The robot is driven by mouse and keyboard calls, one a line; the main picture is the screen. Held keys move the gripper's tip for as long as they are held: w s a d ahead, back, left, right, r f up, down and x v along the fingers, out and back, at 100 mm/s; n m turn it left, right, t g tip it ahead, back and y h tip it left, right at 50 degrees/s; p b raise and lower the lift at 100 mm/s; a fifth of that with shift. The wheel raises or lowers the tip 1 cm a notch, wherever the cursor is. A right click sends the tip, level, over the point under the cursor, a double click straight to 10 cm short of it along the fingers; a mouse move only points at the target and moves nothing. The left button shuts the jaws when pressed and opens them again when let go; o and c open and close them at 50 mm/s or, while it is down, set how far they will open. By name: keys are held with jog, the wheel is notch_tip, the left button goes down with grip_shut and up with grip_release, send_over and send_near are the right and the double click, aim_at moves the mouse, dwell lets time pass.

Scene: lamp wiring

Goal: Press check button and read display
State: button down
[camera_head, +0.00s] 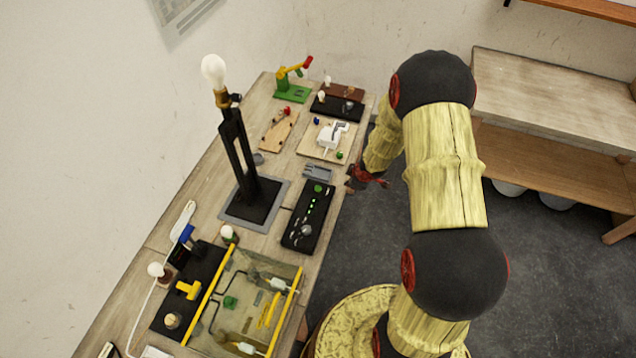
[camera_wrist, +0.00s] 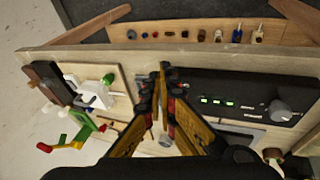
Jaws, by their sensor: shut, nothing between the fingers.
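A black panel (camera_head: 308,216) lies on the bench, right of the lamp base. It has a row of green lights, a green round part (camera_head: 318,188) at its far end and a grey knob (camera_head: 306,231) at its near end. The wrist view also shows the panel (camera_wrist: 245,85), with green lit marks too small to read. My gripper (camera_head: 366,177) is by the bench's right edge, beyond the panel's far end. In the wrist view my gripper (camera_wrist: 163,70) is shut and empty, left of the lit marks; its fingers may hide the panel's end.
A lamp (camera_head: 238,150) with a bulb stands on a grey plate. A white clamp device (camera_head: 331,134) sits on a wooden board beyond the panel. A yellow-railed tray (camera_head: 285,268) is at the near end.

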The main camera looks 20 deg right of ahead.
jog(key=w+a+n+t+y, duration=0.2)
jog(key=w+a+n+y, duration=0.1)
jog(key=w+a, duration=0.2)
notch_tip(320, 180, up, 4)
jog(key=n+t+y, duration=0.1)
jog(key=n+y, duration=0.1)
jog(key=n, duration=0.1)
send_over(317, 190)
jog(key=shift+f, duration=0.1)
jog(key=shift+f, duration=0.15)
notch_tip(317, 190, down, 9)
jog(key=b, duration=0.7)
jog(key=shift+d+r, duration=0.1)
jog(key=shift+r, duration=0.1)
jog(key=shift+f, duration=0.1)
dwell(0.4)
jog(key=shift+f+b, duration=0.3)
jog(key=shift+b, duration=0.15)
